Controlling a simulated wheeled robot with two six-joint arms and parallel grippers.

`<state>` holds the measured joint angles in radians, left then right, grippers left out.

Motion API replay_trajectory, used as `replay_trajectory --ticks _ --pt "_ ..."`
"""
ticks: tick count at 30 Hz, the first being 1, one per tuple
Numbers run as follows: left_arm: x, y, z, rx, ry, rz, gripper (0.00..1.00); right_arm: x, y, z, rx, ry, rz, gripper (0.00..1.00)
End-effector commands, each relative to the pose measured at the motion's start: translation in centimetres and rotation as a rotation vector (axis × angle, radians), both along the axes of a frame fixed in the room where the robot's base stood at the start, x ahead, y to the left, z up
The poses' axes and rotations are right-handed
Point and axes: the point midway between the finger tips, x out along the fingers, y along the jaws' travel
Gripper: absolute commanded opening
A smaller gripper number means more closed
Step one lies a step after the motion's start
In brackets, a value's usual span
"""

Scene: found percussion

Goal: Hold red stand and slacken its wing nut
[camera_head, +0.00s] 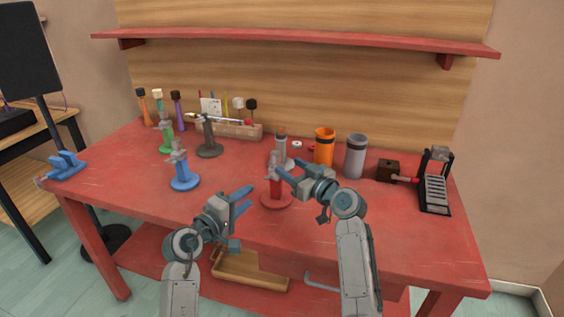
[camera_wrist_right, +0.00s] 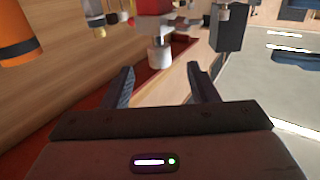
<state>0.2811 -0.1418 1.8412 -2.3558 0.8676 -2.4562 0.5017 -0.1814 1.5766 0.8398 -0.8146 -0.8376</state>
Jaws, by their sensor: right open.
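The red stand (camera_head: 276,198) stands upright on the red table near its front edge, with a round base. Its upper part is close to the right gripper's fingers in the head view, and its wing nut is too small to make out. My left gripper (camera_head: 245,219) is open and empty, low and left of the stand, with its upper finger pointing towards it. My right gripper (camera_head: 293,168) is open above and to the right of the stand. In the right wrist view its fingers (camera_wrist_right: 163,85) are spread with nothing between them. A pale cylinder hangs in view beyond them.
A blue stand (camera_head: 184,181) is to the left, with green and dark grey stands behind it. A black rack (camera_head: 436,190) is at far right.

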Motion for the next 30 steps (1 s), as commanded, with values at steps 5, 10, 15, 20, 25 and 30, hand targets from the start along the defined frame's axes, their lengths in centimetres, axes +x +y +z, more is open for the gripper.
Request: replay_trajectory --ticks 5,10,15,20,25,30 --pt "0.0 0.0 0.0 0.000 0.000 0.000 0.36 2.6 2.1 0.1 0.001 0.001 0.000 0.53" --pt "0.0 0.0 0.0 0.000 0.000 0.000 0.36 5.0 3.9 0.1 -0.003 0.000 -0.001 0.53" --pt "0.0 0.0 0.0 0.000 0.000 0.000 0.36 6.6 5.1 0.0 -0.003 0.000 -0.001 0.53" --pt "0.0 0.0 0.0 0.000 0.000 0.000 0.36 7.3 5.6 0.0 -0.004 0.000 -0.003 0.53" --pt "0.0 0.0 0.0 0.000 0.000 0.000 0.36 7.4 5.7 0.0 -0.004 0.000 -0.003 0.53" --pt "0.0 0.0 0.0 0.000 0.000 0.000 0.36 7.4 5.7 0.0 -0.004 0.000 -0.003 0.45"
